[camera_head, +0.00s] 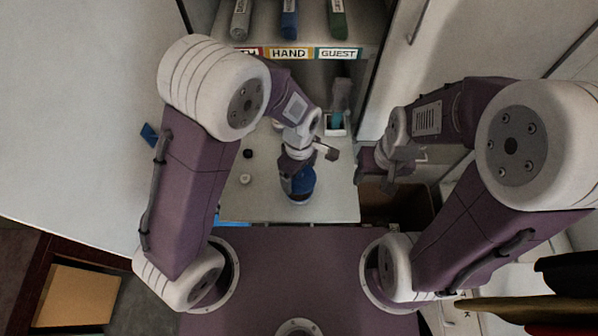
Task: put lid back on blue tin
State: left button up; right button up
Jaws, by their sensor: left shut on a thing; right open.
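The blue tin (304,188) stands on the pale counter near its middle, partly hidden by my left gripper. My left gripper (291,187) reaches down at the tin's left side and is shut on blue tin, as far as the view shows. I cannot make out a separate lid; the gripper and wrist hide part of the tin's top. My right gripper (371,166) is open and empty, to the right of the tin, near the counter's right edge and apart from the tin.
A small white round item (245,179) and a black one (248,153) lie left of the tin. A white container (336,125) stands behind. Rolled towels (289,20) lie on a labelled shelf (288,54) at the back. A brown bin (396,203) is right of the counter.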

aim_at(299, 182)
pick_arm(q)
notch_tip(299, 182, down, 4)
jog(key=b, duration=0.3)
jog(key=shift+s+a+r, duration=0.1)
jog(key=shift+r, duration=0.05)
jog(key=shift+f+b, duration=0.45)
jog(key=shift+f, duration=0.35)
jog(key=shift+r+p, duration=0.1)
jog(key=shift+p, duration=0.25)
jog(key=shift+f, duration=0.2)
dwell(0.6)
dwell(0.4)
jog(key=o, duration=1.1)
